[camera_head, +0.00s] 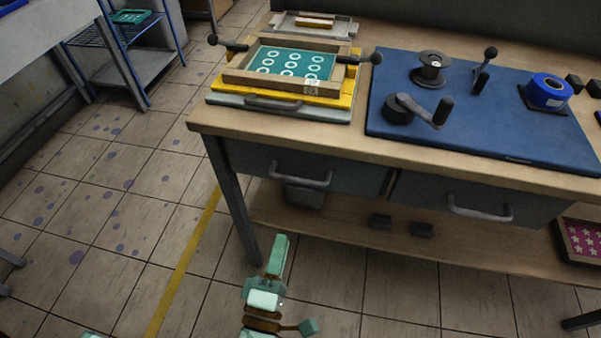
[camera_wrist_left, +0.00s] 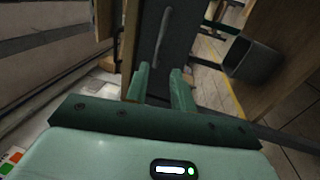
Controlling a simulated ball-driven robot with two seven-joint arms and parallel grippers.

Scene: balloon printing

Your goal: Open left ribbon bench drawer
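The left ribbon bench drawer (camera_head: 345,179) is a dark grey front under the left half of the wooden bench top. It looks shut. Its grey bar handle (camera_head: 300,180) is empty. In the left wrist view, the drawer front (camera_wrist_left: 178,55) lies ahead with its handle (camera_wrist_left: 161,38) beyond the fingertips. My left gripper (camera_head: 280,240) is below and in front of this handle, apart from it. In the left wrist view, its two fingers (camera_wrist_left: 163,72) stand apart with nothing between them.
A second drawer handle (camera_head: 480,209) is to the right. The bench (camera_head: 290,128) carries a printing frame (camera_head: 290,66) and a blue board (camera_head: 470,135) with cranks and a blue tape roll (camera_head: 548,91). A lower shelf (camera_head: 340,225) and bench leg (camera_head: 232,195) are close to my gripper. Open tiled floor lies left.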

